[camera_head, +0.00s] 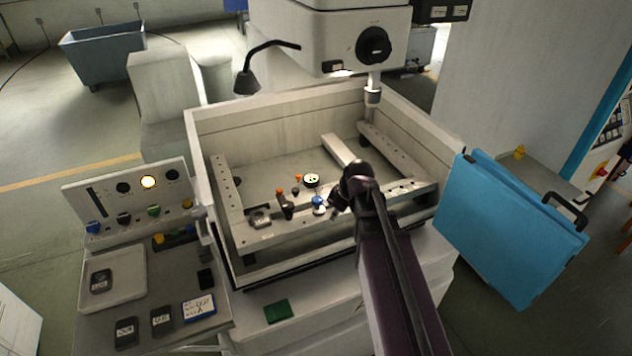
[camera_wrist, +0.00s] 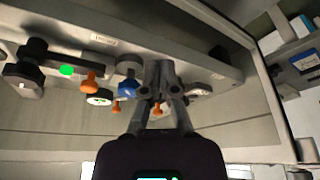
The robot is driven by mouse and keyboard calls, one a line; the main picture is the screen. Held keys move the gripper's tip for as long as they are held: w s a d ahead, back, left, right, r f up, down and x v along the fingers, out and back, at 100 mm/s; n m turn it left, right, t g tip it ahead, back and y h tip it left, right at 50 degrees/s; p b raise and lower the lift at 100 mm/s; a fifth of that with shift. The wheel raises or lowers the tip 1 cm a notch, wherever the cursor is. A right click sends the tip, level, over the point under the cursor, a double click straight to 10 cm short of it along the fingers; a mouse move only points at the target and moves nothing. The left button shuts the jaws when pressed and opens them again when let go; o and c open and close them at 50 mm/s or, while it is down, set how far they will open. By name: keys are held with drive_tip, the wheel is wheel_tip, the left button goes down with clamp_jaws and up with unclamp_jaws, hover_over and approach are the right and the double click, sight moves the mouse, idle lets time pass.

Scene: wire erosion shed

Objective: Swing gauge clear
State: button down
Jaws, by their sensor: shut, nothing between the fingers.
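A small gauge with a round white dial (camera_head: 311,180) sits inside the machine's tank, behind the front rail. The dial also shows in the wrist view (camera_wrist: 99,98), left of my fingers. A blue knob (camera_head: 318,201) lies close to the dial and also shows in the wrist view (camera_wrist: 127,88). My gripper (camera_head: 336,206) is just right of the blue knob, over the front rail. In the wrist view my gripper (camera_wrist: 158,75) has its fingertips together with nothing between them. Whether they touch the fixture behind them I cannot tell.
Orange knobs (camera_head: 279,191) and a dark clamp (camera_head: 260,217) stand along the front rail (camera_head: 300,233). The tank wall (camera_head: 285,108) surrounds the work area. The machine head (camera_head: 340,35) hangs above at the back. A blue door (camera_head: 510,225) stands open at the right.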

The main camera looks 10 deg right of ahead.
sight(305, 181)
drive_tip(key=w+d+r+n+t+y+p, duration=0.1)
drive_tip(key=w+r+n+t+y+p, duration=0.1)
drive_tip(key=w+r+n, duration=0.3)
drive_tip(key=w+n, duration=0.3)
drive_tip(key=w, duration=0.2)
drive_tip(key=shift+w+d+t, duration=0.3)
drive_tip(key=shift+t, duration=0.1)
drive_tip(key=shift+f, duration=0.25)
drive_tip(key=shift+w+a+f+b, duration=0.75)
drive_tip(key=shift+w+f+b, duration=0.6)
drive_tip(key=shift+b, duration=0.05)
drive_tip(key=shift+w+a+f+b, duration=0.75)
drive_tip(key=shift+w+f+b, duration=0.6)
drive_tip(key=shift+b, duration=0.05)
drive_tip(key=shift+w+a+f+b, duration=0.75)
drive_tip(key=shift+w+f+b, duration=0.6)
drive_tip(key=shift+b, duration=0.05)
drive_tip(key=shift+a+n, duration=0.25)
drive_tip(key=shift+n, duration=0.05)
drive_tip(key=shift+w, duration=0.1)
